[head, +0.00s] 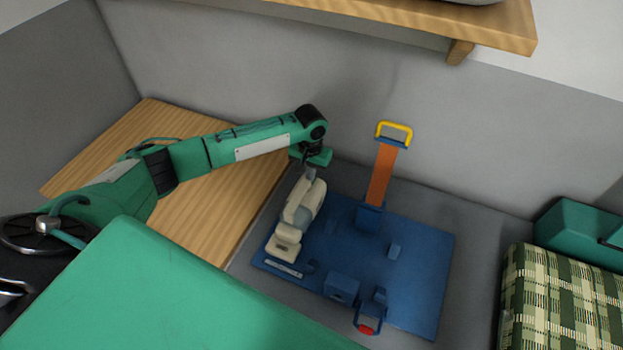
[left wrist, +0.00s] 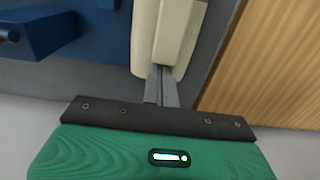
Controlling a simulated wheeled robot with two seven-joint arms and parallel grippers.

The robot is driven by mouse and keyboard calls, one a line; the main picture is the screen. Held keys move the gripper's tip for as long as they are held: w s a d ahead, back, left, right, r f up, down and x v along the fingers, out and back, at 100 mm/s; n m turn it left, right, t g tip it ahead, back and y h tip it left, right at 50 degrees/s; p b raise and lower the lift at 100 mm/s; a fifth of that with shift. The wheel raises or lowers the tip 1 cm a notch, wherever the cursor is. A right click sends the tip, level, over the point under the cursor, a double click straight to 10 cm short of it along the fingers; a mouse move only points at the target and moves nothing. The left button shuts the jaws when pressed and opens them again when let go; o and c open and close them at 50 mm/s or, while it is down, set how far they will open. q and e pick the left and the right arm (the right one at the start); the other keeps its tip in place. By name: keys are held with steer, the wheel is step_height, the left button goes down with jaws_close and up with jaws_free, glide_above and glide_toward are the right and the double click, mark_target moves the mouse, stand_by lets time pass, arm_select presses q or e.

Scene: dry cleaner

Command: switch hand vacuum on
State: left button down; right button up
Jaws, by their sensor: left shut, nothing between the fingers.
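The hand vacuum (head: 291,228), cream with a grey middle, lies along the left edge of a blue board (head: 425,262). My left gripper (head: 311,174) is over the vacuum's far end, fingers pointing down. In the left wrist view the shut, empty fingers (left wrist: 160,88) are right at the cream end of the vacuum (left wrist: 172,35); I cannot tell whether they touch it. The vacuum's switch cannot be made out. My right gripper is not in view.
A wooden surface (head: 222,215) is to the left, a wooden shelf (head: 400,22) above.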

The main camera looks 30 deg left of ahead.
arm_select(q)
steer(key=shift+f, duration=0.55)
steer(key=shift+s, duration=0.1)
step_height(320, 180, up, 2)
steer(key=shift+r+p, duration=0.1)
steer(key=shift+p, duration=0.95)
step_height(320, 180, up, 5)
steer(key=p, duration=0.5)
steer(key=shift+p, duration=0.35)
